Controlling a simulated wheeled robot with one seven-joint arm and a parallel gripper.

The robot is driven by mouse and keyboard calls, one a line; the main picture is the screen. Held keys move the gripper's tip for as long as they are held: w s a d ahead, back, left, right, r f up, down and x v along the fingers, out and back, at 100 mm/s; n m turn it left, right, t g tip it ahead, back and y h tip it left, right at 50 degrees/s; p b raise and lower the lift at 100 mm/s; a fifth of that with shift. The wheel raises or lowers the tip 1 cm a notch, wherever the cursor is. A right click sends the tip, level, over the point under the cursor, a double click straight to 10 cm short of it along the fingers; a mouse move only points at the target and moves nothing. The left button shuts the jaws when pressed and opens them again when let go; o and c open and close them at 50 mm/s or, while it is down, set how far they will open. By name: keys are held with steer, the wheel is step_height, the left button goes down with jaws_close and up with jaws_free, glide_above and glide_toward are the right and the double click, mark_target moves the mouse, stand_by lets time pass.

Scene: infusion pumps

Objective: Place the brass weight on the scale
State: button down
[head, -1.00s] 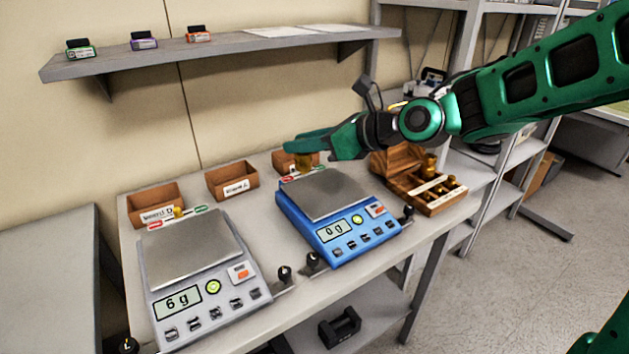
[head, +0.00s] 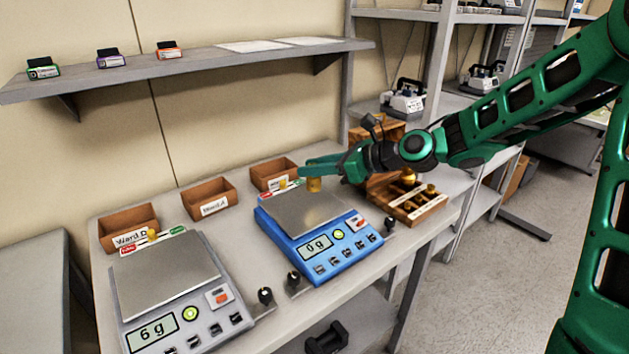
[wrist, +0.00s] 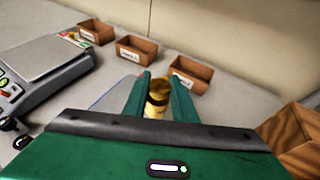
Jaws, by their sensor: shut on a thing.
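My green gripper (head: 316,176) is shut on the brass weight (head: 314,185), with the weight hanging below the fingers. The weight also shows between the two fingers in the wrist view (wrist: 157,98). It is held above the far right part of the blue scale's plate; I cannot tell the exact gap. The blue scale (head: 330,255) reads 0 g. A grey scale (head: 190,318) stands to its left and reads 6 g, with its plate bare.
Several brown bins line the back of the table, including a left bin (head: 127,238) and a middle bin (head: 208,207). A wooden weight box (head: 405,215) with brass weights sits right of the blue scale. A shelf (head: 200,68) hangs above.

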mark_target(314, 179)
steer(key=shift+f, duration=1.75)
steer(key=c, duration=1.5)
jaws_free()
steer(key=shift+f, duration=0.15)
steer(key=shift+o, duration=0.2)
steer(key=v, duration=1.2)
steer(key=shift+d, duration=0.1)
